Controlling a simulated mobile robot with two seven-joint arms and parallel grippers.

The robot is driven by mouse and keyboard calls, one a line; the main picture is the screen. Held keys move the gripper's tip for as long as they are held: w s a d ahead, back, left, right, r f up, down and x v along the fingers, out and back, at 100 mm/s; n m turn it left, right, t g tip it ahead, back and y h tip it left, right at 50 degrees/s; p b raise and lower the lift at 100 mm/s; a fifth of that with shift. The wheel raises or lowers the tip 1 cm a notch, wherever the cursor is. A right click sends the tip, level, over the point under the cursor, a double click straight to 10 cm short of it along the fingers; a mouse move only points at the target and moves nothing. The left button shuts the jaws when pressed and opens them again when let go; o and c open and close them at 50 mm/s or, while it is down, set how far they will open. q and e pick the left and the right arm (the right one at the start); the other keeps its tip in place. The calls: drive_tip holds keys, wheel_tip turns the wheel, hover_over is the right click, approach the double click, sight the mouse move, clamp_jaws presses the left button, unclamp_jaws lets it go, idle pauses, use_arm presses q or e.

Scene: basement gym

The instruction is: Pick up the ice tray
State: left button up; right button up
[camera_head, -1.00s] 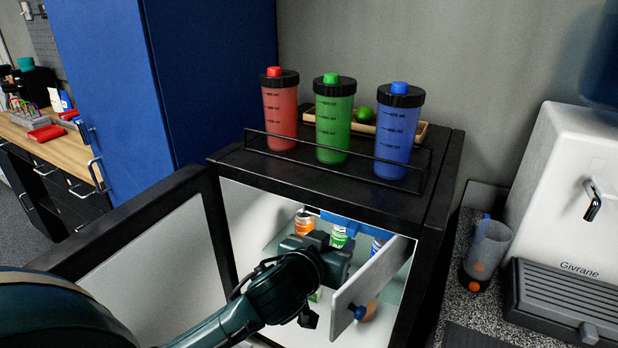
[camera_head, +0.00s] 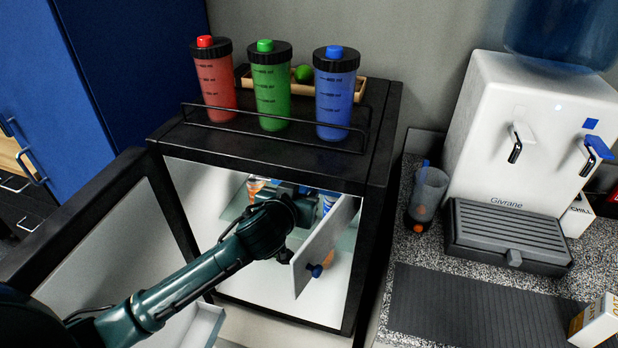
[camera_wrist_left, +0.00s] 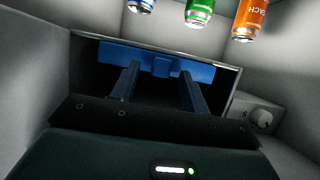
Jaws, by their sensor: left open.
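The blue ice tray (camera_wrist_left: 205,72) shows in the left wrist view as a wide blue bar with a central tab, in the dark opening of a small compartment inside the fridge. My left gripper (camera_wrist_left: 159,73) is open, with its two fingers reaching into that opening. The fingertips are close to the tray's front; I cannot tell whether they touch it. In the head view my left wrist is inside the fridge and hides the fingers and most of the compartment. My right gripper is in neither view.
The small black fridge (camera_head: 280,318) has its large door (camera_head: 90,235) open at left. A small inner door (camera_head: 325,245) stands open right of my wrist. Orange (camera_wrist_left: 249,20), green (camera_wrist_left: 200,12) and blue cans are near the compartment. Bottles and a rack stand on top.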

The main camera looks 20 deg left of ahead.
use_arm(q)
drive_tip(key=shift+c, duration=0.2)
clamp_jaws()
idle(0.3)
